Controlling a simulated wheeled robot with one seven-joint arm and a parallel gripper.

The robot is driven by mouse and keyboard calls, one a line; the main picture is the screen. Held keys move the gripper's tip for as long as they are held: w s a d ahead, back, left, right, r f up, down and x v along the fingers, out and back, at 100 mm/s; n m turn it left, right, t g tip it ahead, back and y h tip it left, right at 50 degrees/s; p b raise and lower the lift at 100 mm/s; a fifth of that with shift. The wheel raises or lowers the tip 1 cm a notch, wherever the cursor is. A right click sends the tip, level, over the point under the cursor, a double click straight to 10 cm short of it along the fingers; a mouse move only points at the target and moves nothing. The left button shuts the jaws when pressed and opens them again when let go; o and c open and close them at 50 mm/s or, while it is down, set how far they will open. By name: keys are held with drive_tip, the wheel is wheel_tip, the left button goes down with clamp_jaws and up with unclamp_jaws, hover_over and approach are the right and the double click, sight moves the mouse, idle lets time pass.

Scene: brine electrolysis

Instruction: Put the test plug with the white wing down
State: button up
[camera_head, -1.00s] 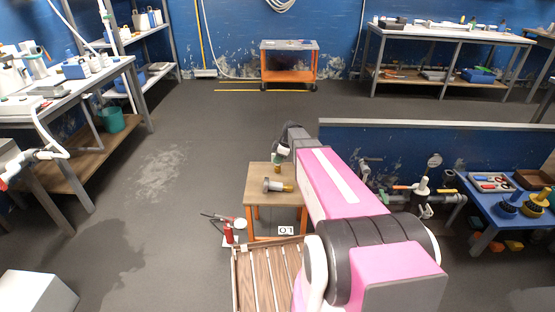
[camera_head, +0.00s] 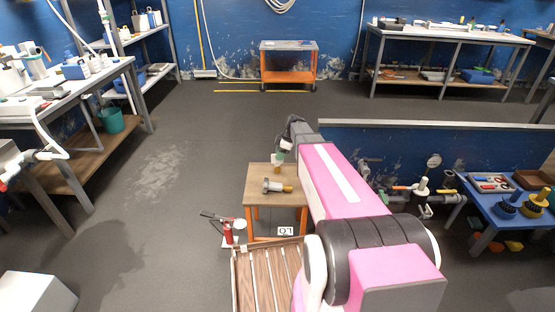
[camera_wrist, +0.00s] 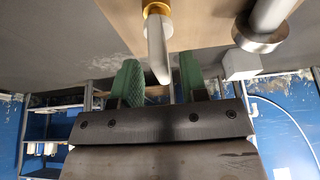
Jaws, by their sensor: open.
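The test plug with the white wing (camera_wrist: 158,40) shows at the top of the wrist view, with a yellow ring at its end by the wooden table top. In the head view its yellow part (camera_head: 277,170) is at the back of the small table, below my gripper (camera_head: 279,157). In the wrist view my gripper (camera_wrist: 160,82) is open, with its green fingers apart. The white wing reaches into the gap between them, with space visible on both sides. A grey metal plug (camera_head: 272,186) with a yellow end lies on the same table; a flanged metal cylinder (camera_wrist: 258,38) shows in the wrist view.
The small wooden table (camera_head: 257,199) has orange legs. A slatted platform (camera_head: 250,280) and a red extinguisher-like object (camera_head: 229,234) are in front of it. A blue partition (camera_head: 440,150) with pipework is to the right. The floor left of the table is clear.

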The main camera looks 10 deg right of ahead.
drive_tip(key=w+v, duration=0.1)
drive_tip(key=v, duration=0.7)
drive_tip(key=s+a+f+m+h, duration=0.2)
drive_tip(key=s+m, duration=0.6)
drive_tip(key=s, duration=0.4)
drive_tip(key=s+a+f+m+h, duration=0.2)
drive_tip(key=s+f+m, duration=0.2)
drive_tip(key=s, duration=0.9)
drive_tip(key=m, duration=0.3)
drive_tip(key=shift+s+m+g, duration=0.25)
drive_tip(key=shift+m+g, duration=0.15)
